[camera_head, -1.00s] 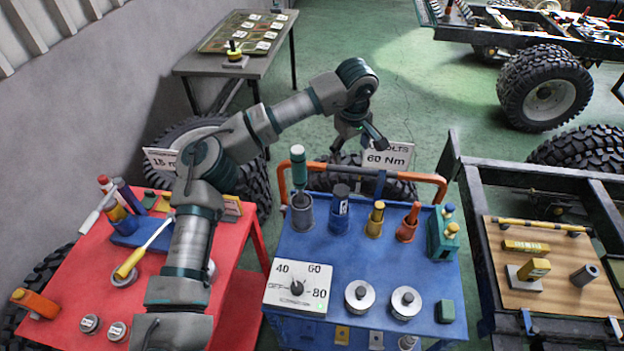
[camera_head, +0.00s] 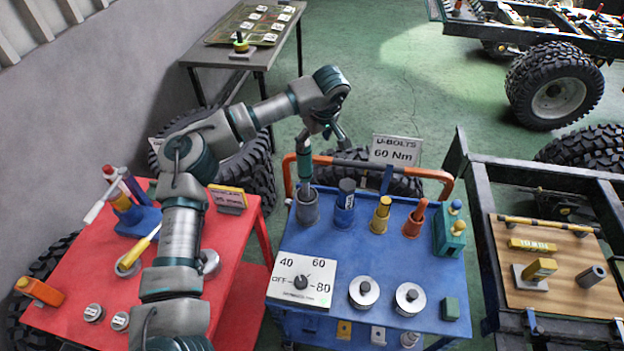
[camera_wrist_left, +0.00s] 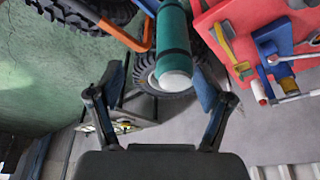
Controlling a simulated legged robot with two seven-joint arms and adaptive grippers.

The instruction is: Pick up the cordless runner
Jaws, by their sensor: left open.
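The cordless runner, which I take to be the teal, tool-like cylinder (camera_head: 304,172), stands upright in a grey cup (camera_head: 306,207) at the back left of the blue cart (camera_head: 335,245). My left gripper (camera_head: 323,143) is open above and slightly right of it, hiding part of its top. In the left wrist view the teal cylinder (camera_wrist_left: 174,45) with its pale end lies ahead between the spread fingers of my left gripper (camera_wrist_left: 155,95), with nothing held. Whether a finger touches it cannot be told. My right gripper is not in view.
An orange rail (camera_head: 430,174) and a "U-BOLTS 60 Nm" sign (camera_head: 396,151) stand behind the cart's blue, yellow and red tools. A dial panel (camera_head: 301,280) sits in front. The red table (camera_head: 75,305) is left; a black frame with a wooden board (camera_head: 565,285) is right.

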